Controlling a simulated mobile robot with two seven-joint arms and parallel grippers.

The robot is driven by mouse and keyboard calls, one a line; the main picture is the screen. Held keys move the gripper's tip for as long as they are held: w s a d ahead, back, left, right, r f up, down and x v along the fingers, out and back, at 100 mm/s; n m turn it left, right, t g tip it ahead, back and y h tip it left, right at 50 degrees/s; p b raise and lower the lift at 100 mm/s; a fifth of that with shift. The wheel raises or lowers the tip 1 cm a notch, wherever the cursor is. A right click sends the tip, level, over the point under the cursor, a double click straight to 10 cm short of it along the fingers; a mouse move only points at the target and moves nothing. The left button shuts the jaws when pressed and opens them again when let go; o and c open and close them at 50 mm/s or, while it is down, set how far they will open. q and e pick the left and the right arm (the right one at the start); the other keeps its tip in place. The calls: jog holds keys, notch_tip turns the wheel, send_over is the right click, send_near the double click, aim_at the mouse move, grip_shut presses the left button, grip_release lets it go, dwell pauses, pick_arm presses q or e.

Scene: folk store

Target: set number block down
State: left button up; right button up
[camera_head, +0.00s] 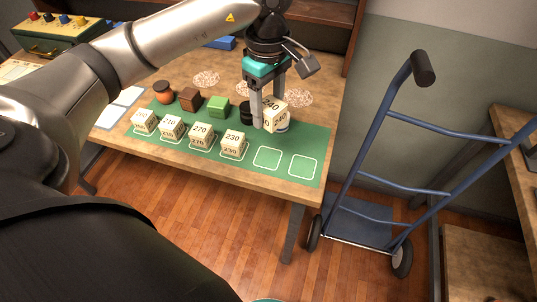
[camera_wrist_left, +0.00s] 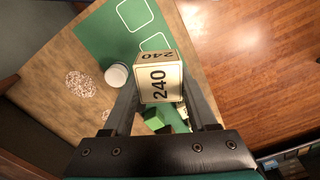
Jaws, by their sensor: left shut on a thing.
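A cream number block marked 240 (camera_head: 273,112) is held between the fingers of my left gripper (camera_head: 266,112), which is shut on it. The block also shows between the fingertips in the left wrist view (camera_wrist_left: 159,82). It appears raised over the green mat (camera_head: 228,168). Several cream blocks stand in outlined squares along the mat's front, the rightmost marked 230 (camera_head: 234,142). Two outlined squares to its right are empty, the nearer one (camera_head: 267,157) beside block 230. My right gripper is out of view.
A brown cube (camera_head: 189,99), a green cube (camera_head: 219,106), an orange-brown pot (camera_head: 163,91) and a black round thing (camera_head: 245,111) stand behind the block row. A white round container (camera_wrist_left: 117,75) is close to the held block. A blue hand truck (camera_head: 365,190) stands right of the table.

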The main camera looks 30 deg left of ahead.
pick_arm(q)
jog(key=r+n, duration=0.1)
jog(key=a+r+n, duration=0.1)
jog(key=r+n, duration=0.1)
jog(key=w+r+n, duration=0.1)
jog(key=shift+a+r, duration=0.25)
jog(key=shift+r, duration=0.1)
jog(key=b, duration=0.1)
send_over(265, 157)
jog(key=shift+n, duration=0.3)
notch_tip(265, 157, down, 14)
jog(key=shift+f, duration=0.25)
jog(key=shift+f+b, duration=0.45)
jog(key=shift+f, duration=2.2)
jog(key=shift+f, duration=0.1)
jog(key=o, duration=1.4)
jog(key=shift+c, duration=0.2)
jog(key=shift+r, duration=0.2)
notch_tip(265, 157, up, 12)
jog(key=p, duration=0.1)
